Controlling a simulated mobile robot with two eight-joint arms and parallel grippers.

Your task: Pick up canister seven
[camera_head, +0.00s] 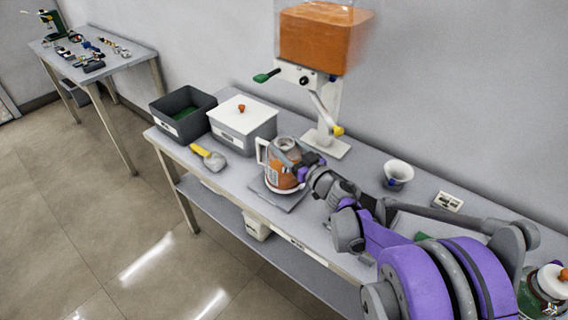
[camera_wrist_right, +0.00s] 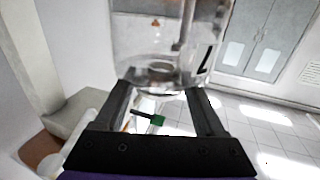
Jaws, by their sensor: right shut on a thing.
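A canister (camera_head: 280,178) with orange contents, a grey top and a pale handle on its left is upright at a grey square pad (camera_head: 283,200) on the long bench. I cannot tell whether it touches the pad. My right gripper (camera_head: 308,170) is at its right side, shut on it. In the right wrist view the clear canister (camera_wrist_right: 165,45) is between the fingers of my right gripper (camera_wrist_right: 165,95), with a black mark partly visible on its wall. I cannot read the mark for sure as a seven. My left gripper is not in view.
A dispenser (camera_head: 318,42) with orange contents stands behind the canister. A dark open bin (camera_head: 183,121), a white lidded box (camera_head: 243,118) and a yellow-handled scoop (camera_head: 208,156) are left. A white funnel-like cup (camera_head: 398,172) is right. Another canister (camera_head: 547,283) stands lower right.

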